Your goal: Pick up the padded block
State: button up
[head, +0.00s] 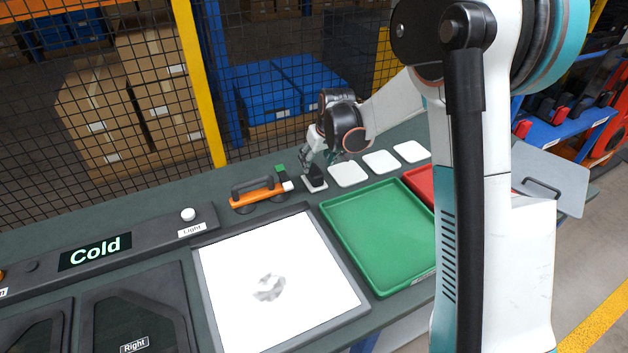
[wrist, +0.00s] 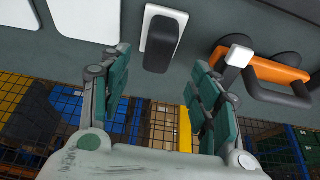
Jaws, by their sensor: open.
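The padded block appears to be the dark upright block (head: 315,174) standing on a small white pad (head: 318,187) at the back of the bench. In the wrist view the dark block (wrist: 161,45) shows at the top middle, over its white pad. My gripper (head: 308,158) is open and empty, just above and behind the block in the head view. In the wrist view its two teal fingers stand apart, one to each side of the block's line. No contact with the block is visible.
An orange tool with black handles (head: 258,194) lies close to the left of the block. Flat white pads (head: 348,174) lie to the right. A green tray (head: 376,235), a red tray (head: 421,184) and a white lit panel (head: 280,285) are in front. A mesh fence (head: 110,90) stands behind.

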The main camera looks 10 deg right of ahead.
aim_at(314, 170)
jog(key=b+x, duration=0.3)
jog(key=x, duration=0.4)
jog(key=shift+d+f, duration=0.1)
jog(key=shift+f, duration=0.2)
jog(key=c, duration=1.2)
